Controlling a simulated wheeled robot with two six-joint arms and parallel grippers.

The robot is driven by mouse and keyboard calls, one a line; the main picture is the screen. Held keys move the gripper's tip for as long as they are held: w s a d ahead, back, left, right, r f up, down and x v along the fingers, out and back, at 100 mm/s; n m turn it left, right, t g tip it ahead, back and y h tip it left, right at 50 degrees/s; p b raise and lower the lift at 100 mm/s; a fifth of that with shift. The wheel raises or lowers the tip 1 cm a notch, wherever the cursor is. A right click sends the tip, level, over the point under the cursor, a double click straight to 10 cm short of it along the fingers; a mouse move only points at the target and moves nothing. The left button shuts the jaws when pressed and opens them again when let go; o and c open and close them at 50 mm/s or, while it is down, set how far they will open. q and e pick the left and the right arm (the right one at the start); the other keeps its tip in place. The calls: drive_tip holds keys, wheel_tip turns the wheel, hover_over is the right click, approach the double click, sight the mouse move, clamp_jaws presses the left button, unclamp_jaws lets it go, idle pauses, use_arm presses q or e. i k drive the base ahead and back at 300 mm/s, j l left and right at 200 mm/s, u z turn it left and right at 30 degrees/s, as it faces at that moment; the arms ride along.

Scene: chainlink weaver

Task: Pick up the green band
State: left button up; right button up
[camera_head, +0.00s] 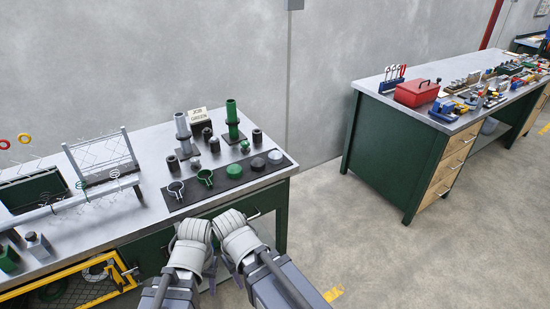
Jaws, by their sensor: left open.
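The green band (205,178) is an open ring with a small clamp tab. It lies on the black mat (190,200) near the front edge of the left bench, just right of a similar grey band (176,189). My left gripper (211,272) is open and shows only in part, low in front of the bench, between my two forearms. It is apart from the green band and holds nothing that I can see. My right gripper is hidden behind my own arm.
A green cap (234,171), a dark cap (257,164) and a grey cap (275,156) lie right of the bands. A grey post (183,128) and a green post (232,115) stand behind. A wire rack (105,155) is at left. Floor right of the bench is clear.

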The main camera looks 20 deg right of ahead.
sight(204, 181)
drive_tip(key=i+l, duration=0.7)
drive_tip(key=i, duration=0.25)
